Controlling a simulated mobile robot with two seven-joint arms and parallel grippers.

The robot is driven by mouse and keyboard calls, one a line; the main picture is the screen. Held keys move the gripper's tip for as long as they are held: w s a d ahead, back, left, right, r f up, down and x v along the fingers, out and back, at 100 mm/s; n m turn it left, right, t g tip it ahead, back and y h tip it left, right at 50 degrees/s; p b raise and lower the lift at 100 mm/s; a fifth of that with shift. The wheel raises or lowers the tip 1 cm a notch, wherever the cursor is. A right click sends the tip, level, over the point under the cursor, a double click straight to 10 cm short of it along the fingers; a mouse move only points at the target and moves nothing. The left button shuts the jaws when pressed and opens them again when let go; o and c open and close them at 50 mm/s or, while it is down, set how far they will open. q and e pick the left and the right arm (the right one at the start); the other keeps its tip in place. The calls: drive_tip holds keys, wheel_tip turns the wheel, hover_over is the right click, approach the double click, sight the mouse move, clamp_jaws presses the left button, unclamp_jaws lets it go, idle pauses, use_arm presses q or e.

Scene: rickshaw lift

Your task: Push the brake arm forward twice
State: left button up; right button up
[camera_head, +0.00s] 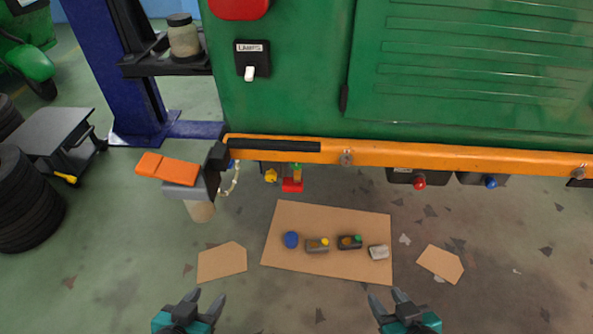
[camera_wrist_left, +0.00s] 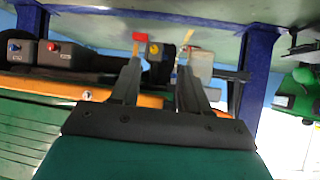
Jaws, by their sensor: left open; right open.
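A long black bar (camera_head: 270,146) lies along the top of the orange beam (camera_head: 440,156) on the green vehicle; it may be the brake arm, but I cannot tell. A black bracket (camera_head: 212,168) at the beam's left end carries an orange flat pad (camera_head: 168,168). My left gripper (camera_head: 207,297) is open and empty, low in the head view and apart from the beam. In the left wrist view its open fingers (camera_wrist_left: 158,66) point toward the vehicle's underside. My right gripper (camera_head: 387,296) is open and empty, lower right of the cardboard.
A cardboard sheet (camera_head: 330,215) with several small parts lies on the floor. A red knob (camera_head: 419,182) and a blue knob (camera_head: 491,182) hang under the beam. A blue lift post (camera_head: 110,60), a black cart (camera_head: 45,135) and tires (camera_head: 25,205) stand left.

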use_arm(q)
clamp_jaws()
drive_tip(key=shift+w, duration=0.1)
use_arm(e)
drive_tip(key=shift+w, duration=0.1)
idle(1.0)
